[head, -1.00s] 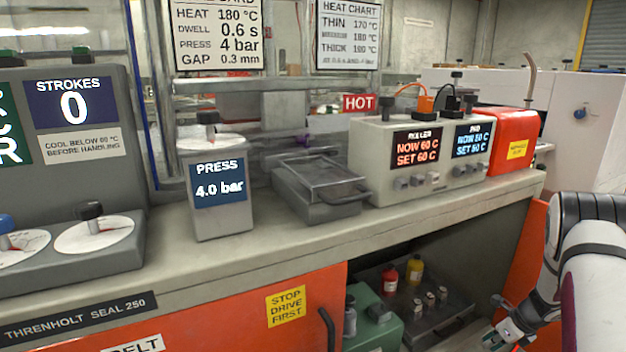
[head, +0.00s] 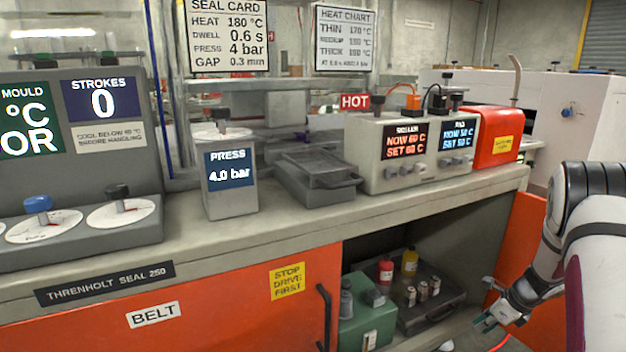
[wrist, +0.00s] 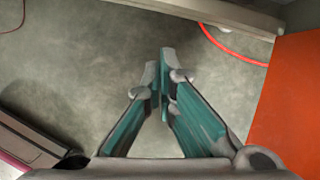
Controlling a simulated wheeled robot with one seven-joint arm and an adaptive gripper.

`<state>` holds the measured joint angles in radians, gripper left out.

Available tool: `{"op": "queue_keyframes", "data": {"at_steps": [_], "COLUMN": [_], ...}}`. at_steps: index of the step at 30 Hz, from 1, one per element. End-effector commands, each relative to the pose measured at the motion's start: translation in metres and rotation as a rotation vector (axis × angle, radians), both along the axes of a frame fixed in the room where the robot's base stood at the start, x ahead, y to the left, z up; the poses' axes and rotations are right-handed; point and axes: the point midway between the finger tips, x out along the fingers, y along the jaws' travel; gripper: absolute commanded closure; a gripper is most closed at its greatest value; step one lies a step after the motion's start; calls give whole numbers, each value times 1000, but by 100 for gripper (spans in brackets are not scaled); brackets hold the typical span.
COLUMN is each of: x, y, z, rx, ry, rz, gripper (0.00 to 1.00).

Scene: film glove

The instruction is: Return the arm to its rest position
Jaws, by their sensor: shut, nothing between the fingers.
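My arm (head: 590,235) comes in at the right edge of the head view, in front of the bench, and hangs bent downward. My gripper (head: 484,322) is at its lower end, low beside the open cabinet bay. In the wrist view my gripper (wrist: 160,80) points down at bare grey floor (wrist: 90,60). Its two teal-lined fingers come together at the tips, with nothing between them.
The bench (head: 290,222) carries the press unit (head: 228,185), a lidded grey tray (head: 318,176) and the roller and pad heater (head: 385,160). The open bay holds a green box (head: 366,322) and bottles. An orange panel (wrist: 290,100) and red hose (wrist: 230,48) are near the gripper.

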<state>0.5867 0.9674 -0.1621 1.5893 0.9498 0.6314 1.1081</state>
Motion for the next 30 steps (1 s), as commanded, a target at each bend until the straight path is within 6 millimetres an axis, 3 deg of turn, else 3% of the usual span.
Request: {"op": "queue_keyframes", "data": {"at_steps": [8,14,21,26,30], "x": [8,-9,-63,-116,-169], "y": [57,130,215,262,296], "z": [82,168,253,295,321], "rx": [-35,-88,-163,-221,-275], "ry": [-56,-114,-172,-199,-214], "rz": [261,588,999,1268,1502], "gripper": [100,100,100,100,100]}}
